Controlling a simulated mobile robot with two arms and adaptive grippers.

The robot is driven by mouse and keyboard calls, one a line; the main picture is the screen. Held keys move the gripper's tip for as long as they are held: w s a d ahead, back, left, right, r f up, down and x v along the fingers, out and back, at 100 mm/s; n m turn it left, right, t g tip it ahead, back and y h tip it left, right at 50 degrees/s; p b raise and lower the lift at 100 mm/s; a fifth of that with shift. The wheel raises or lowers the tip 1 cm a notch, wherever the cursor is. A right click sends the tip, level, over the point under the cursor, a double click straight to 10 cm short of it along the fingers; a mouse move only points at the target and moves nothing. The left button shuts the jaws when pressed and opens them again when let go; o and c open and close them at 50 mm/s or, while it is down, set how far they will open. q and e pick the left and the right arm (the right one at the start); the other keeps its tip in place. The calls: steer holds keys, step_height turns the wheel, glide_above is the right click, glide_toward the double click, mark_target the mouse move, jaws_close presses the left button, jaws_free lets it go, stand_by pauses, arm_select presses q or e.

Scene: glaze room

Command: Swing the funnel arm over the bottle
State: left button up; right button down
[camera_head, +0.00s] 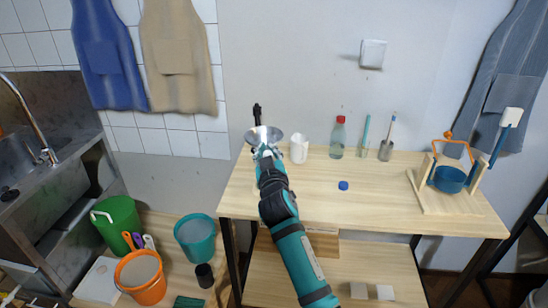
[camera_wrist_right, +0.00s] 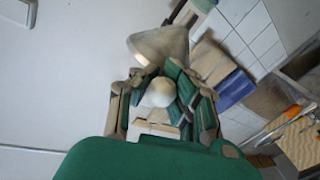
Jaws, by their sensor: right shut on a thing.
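The funnel (camera_head: 264,134) is a grey metal cone at the back left of the wooden table, near a dark upright post (camera_head: 257,112). It also shows in the right wrist view (camera_wrist_right: 160,45), just beyond the fingers. My right gripper (camera_head: 264,153) is beside the funnel, and in its wrist view the fingers are shut on a pale round knob (camera_wrist_right: 160,92). The arm linking knob, funnel and post is mostly hidden. A clear greenish bottle (camera_head: 337,140) with a red cap stands upright to the right, apart from the funnel. My left gripper is not in view.
A white cup-like thing (camera_head: 299,148) stands just right of the funnel. A blue cap (camera_head: 343,185) lies on the table (camera_head: 390,200). Two slim tools stand behind; a wooden stand (camera_head: 450,204) with a blue pot is at right. The front middle is clear.

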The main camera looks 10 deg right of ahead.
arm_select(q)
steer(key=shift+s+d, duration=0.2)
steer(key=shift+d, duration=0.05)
arm_select(e)
steer(key=shift+a+f, duration=0.3)
steer(key=shift+f, duration=0.05)
steer(key=c, duration=1.1)
jaws_free()
steer(key=shift+f, duration=0.15)
steer(key=shift+a+r, duration=0.1)
steer(key=shift+r, duration=0.5)
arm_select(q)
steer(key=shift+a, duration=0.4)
arm_select(e)
step_height(320, 180, up, 10)
steer(key=shift+f, duration=0.25)
steer(key=shift+f, duration=0.1)
